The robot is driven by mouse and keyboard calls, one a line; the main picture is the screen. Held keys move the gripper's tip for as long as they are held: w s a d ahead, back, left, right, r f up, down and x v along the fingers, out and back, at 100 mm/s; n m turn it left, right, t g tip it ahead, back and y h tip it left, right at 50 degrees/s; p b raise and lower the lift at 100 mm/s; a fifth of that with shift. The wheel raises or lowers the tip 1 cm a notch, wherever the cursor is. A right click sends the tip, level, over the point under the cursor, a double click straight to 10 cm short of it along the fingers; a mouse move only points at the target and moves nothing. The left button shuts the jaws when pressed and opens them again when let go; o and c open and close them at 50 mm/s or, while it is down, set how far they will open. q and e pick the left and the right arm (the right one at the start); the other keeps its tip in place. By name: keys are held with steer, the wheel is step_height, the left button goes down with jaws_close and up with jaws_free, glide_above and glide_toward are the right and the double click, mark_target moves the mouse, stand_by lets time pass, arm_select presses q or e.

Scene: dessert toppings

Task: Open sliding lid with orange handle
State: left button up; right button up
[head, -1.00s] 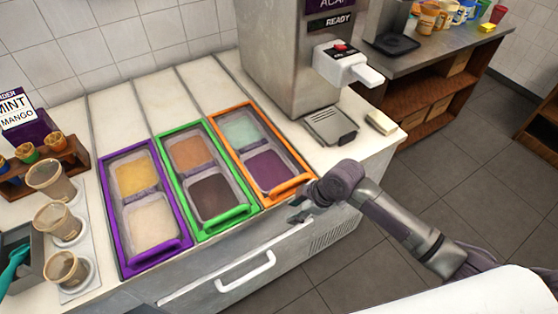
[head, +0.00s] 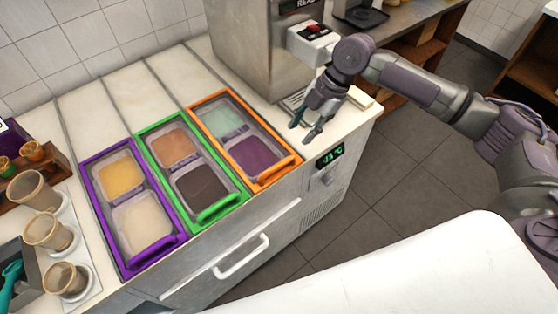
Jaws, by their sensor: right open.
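The sliding lid with the orange frame (head: 298,152) is the rightmost of three lids on the freezer counter. A teal and a purple filling show inside its frame. Its orange handle (head: 277,174) is at the front end, near the counter's front edge. My right gripper (head: 303,131) is open and empty, pointing down above the counter, just right of the orange frame. It appears apart from the handle. My left gripper is not in view.
A green-framed lid (head: 218,211) and a purple-framed lid (head: 155,252) lie to the left. The dispenser (head: 255,45) stands behind the orange lid. Cups (head: 45,230) stand at far left. A white door handle (head: 242,258) juts from the freezer front.

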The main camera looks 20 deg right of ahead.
mark_target(277, 166)
steer(key=p+x, duration=0.3)
steer(key=x, duration=1)
steer(key=shift+a+f, duration=0.1)
steer(key=shift+f, duration=0.2)
jaws_close()
